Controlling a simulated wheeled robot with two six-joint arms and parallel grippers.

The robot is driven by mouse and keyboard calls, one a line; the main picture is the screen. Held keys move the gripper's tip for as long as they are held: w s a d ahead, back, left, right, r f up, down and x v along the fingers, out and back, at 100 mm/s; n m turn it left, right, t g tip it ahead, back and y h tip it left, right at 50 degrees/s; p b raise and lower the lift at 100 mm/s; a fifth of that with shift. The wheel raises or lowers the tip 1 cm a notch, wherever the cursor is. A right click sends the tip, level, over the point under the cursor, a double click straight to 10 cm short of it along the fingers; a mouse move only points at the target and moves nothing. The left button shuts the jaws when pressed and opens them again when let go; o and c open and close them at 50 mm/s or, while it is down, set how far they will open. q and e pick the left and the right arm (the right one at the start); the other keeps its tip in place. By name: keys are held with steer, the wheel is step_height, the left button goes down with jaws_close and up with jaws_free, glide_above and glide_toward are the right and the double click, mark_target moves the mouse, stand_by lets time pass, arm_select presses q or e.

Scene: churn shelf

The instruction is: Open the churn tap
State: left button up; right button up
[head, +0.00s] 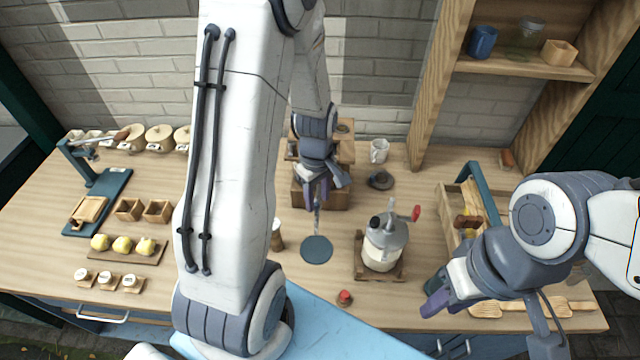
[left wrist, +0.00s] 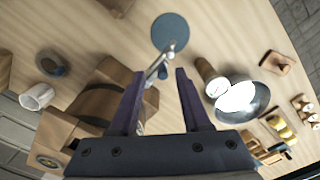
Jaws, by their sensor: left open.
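A brown wooden churn (head: 338,194) stands at the back middle of the counter, mostly hidden behind my left arm. It also shows in the left wrist view (left wrist: 100,102). A thin metal tap (left wrist: 160,66) sticks out from its front, above a round blue-grey disc (left wrist: 170,32). The disc also shows in the head view (head: 317,250). My left gripper (head: 318,192) is open at the churn's front. In the left wrist view the tap shows between its fingertips (left wrist: 160,74); I cannot tell whether they touch it. My right gripper (head: 434,300) is low at the front right, its opening unclear.
A crank-handled jar (head: 384,246) stands on a wooden base right of the disc. A small red-topped item (head: 345,298) lies in front. A white mug (head: 379,150) stands behind. A brown cup (head: 277,235) is left of the disc. Fruit and small boxes occupy the left.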

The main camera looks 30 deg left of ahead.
mark_target(318, 204)
arm_select(q)
step_height(318, 204, up, 10)
steer(key=b, duration=0.1)
steer(key=shift+f, duration=0.25)
stand_by(0.4)
steer(key=s+d+m+b, duration=0.1)
steer(key=s+d+m, duration=0.2)
steer(key=d+m, duration=0.25)
steer(key=s+d+m+b, duration=0.2)
steer(key=s+d+m, duration=0.15)
steer(key=d, duration=0.35)
steer(key=s+d+m+h+b, duration=0.1)
steer(key=s+d+m, duration=0.6)
steer(key=s+m, duration=0.4)
steer(key=shift+d+f+m+b, duration=0.35)
steer(key=shift+f+m, duration=0.05)
steer(key=shift+m, duration=0.4)
